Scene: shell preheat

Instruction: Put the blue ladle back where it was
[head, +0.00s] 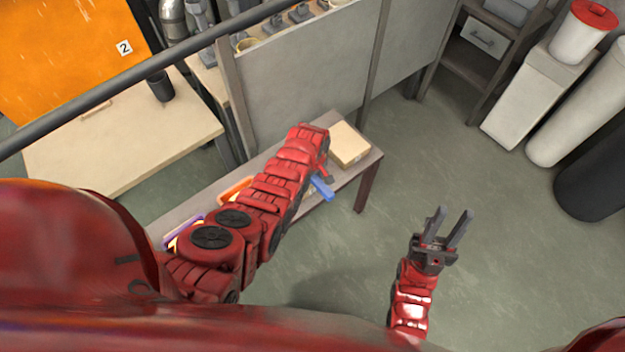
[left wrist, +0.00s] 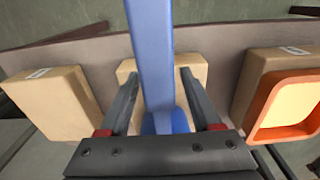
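The blue ladle (head: 322,188) shows at the end of my left arm, above the front edge of the narrow table. In the left wrist view its long blue handle (left wrist: 152,50) runs between the two fingers of my left gripper (left wrist: 160,78), close to both tips, and the gripper looks shut on it. A rounded blue part lies low between the fingers, partly hidden by the gripper body. A plain tan box (left wrist: 192,68) lies behind the ladle; I cannot tell if they touch. My right gripper (head: 446,222) is open and empty over the floor.
The narrow table (head: 355,180) also bears a tan box (head: 348,145), an orange-rimmed tray (head: 235,188) and a purple-rimmed tray (head: 180,232). The orange tray (left wrist: 268,118) and a labelled box (left wrist: 48,103) flank the middle box. A grey partition (head: 300,85) stands behind.

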